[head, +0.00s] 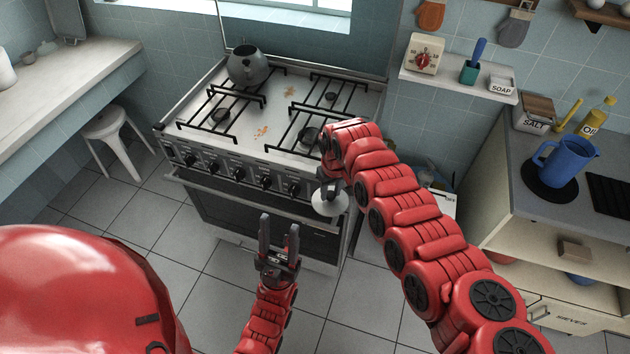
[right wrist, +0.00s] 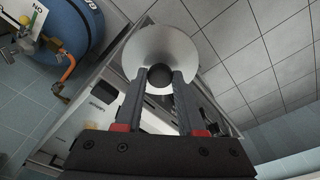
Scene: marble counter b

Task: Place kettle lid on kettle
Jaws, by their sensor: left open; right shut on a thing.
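The dark grey kettle (head: 248,68) stands on the back left burner of the stove in the head view. My right gripper (head: 327,190) is shut on the kettle lid (head: 330,203), a pale grey disc held in front of the stove's right front. In the right wrist view the lid (right wrist: 160,50) shows as a round pale disc, with its dark knob (right wrist: 159,76) between the two fingers. The kettle is well apart from the lid, to the upper left. My left gripper (head: 279,232) is open and empty in front of the oven door.
The stove (head: 262,125) has black grates and a row of front knobs. A white stool (head: 116,132) stands left of it. The right counter holds a blue jug (head: 566,160). A wall shelf (head: 455,82) carries a timer and soap. The floor before the stove is clear.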

